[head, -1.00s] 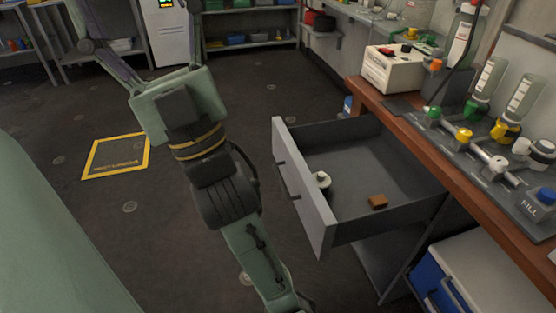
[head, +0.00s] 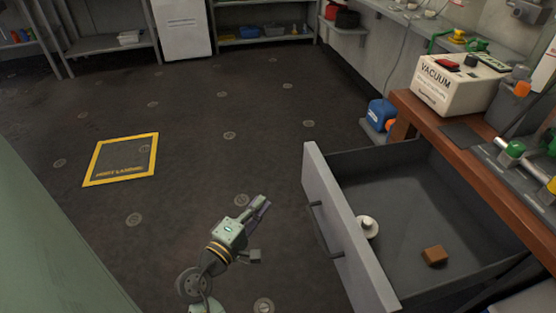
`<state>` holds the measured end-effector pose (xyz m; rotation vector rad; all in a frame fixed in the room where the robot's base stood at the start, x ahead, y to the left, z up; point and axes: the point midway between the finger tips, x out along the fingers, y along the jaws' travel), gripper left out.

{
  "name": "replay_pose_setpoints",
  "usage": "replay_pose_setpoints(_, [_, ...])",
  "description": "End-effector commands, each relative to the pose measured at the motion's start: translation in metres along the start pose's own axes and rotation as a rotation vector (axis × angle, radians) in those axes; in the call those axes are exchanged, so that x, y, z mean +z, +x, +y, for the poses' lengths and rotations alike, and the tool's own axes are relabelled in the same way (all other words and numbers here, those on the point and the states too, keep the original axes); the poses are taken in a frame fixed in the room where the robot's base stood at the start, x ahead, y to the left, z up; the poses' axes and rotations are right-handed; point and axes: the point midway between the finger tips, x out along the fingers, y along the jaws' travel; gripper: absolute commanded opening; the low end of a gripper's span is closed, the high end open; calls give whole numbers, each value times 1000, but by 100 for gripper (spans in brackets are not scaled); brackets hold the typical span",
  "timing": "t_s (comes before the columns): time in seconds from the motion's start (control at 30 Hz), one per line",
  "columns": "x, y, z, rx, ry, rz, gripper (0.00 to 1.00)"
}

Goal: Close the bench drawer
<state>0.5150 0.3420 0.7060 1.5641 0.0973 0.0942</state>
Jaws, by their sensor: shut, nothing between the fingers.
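The bench drawer (head: 350,231) is pulled far out from under the wooden bench (head: 466,160). Its grey front panel faces left and carries a dark bar handle (head: 325,229). A white round knob-like piece (head: 367,227) and a small brown block (head: 434,255) lie inside it. My gripper (head: 264,203) is left of the drawer front, apart from it, pointing up and to the right over the floor. Its fingers are together with nothing held.
A white vacuum box (head: 459,84) and a valve panel stand on the bench. A blue container (head: 382,114) sits beyond the drawer. A yellow floor square (head: 121,160) is at left. The floor left of the drawer is clear.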

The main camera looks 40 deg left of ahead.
Motion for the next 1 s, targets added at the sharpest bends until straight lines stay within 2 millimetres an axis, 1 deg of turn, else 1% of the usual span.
replay_pose_setpoints(0.17, [1,24,4,3,-1,-5,0])
replay_pose_setpoints(0.4, [1,76,5,3,1,-4,0])
replay_pose_setpoints(0.53, [1,102,5,3,2,-3,0])
replay_pose_setpoints(0.6, [12,109,4,-1,2,-5,0])
replay_pose_setpoints(0.73, [22,120,3,0,3,-2,0])
replay_pose_setpoints(1.0, [28,126,1,1,4,1,0])
